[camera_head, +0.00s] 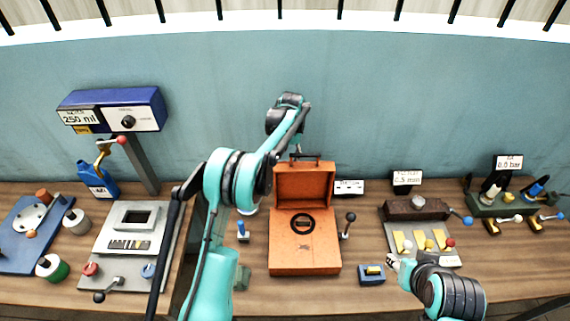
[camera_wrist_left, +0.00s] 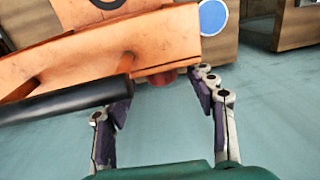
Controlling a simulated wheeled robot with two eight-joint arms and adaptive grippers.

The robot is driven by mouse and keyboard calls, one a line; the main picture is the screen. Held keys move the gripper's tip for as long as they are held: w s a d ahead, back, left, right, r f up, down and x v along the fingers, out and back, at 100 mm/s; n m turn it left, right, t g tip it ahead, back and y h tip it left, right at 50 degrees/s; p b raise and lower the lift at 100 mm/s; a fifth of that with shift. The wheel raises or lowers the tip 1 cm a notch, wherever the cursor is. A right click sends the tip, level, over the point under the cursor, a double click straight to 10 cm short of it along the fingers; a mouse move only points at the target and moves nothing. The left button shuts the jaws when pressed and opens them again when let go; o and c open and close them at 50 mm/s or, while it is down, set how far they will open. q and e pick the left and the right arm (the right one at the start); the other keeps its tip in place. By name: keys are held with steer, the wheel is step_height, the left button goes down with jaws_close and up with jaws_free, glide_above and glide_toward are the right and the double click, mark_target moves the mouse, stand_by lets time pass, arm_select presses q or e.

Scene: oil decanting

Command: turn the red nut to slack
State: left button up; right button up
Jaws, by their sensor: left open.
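The orange box (camera_head: 304,254) stands mid-table with its lid (camera_head: 303,186) raised and a dark ring (camera_head: 303,224) on its top. A red nut (camera_wrist_left: 162,77) shows in the left wrist view, low on an orange face (camera_wrist_left: 75,60), partly cut off by the edge above it. My left arm reaches over to the far side of the lid, where my left gripper (camera_wrist_left: 160,95) is open. Its fingers stand on either side of the nut, apart from it as far as I can see. The head view hides the nut. My right gripper (camera_head: 394,262) is near the front right; its jaws are unclear.
A black-knobbed lever (camera_head: 348,223) is at the box's right. A dark bar (camera_wrist_left: 60,103) crosses close to the left finger in the wrist view. A small blue block (camera_head: 371,279) lies front right. A white-topped station (camera_head: 115,262) stands left, a valve rack (camera_head: 500,205) far right.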

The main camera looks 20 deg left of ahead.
arm_select(q)
steer(key=shift+s+a+f, duration=0.1)
steer(key=shift+f, duration=0.9)
steer(key=c, duration=1.2)
steer(key=shift+o, duration=0.2)
steer(key=shift+d+f+y+b, duration=0.2)
steer(key=shift+y+b, duration=0.15)
steer(key=shift+y, duration=0.15)
steer(key=shift+r, duration=0.1)
steer(key=shift+r+y, duration=0.1)
steer(key=shift+y, duration=0.2)
steer(key=o, duration=1.2)
steer(key=shift+c, duration=0.2)
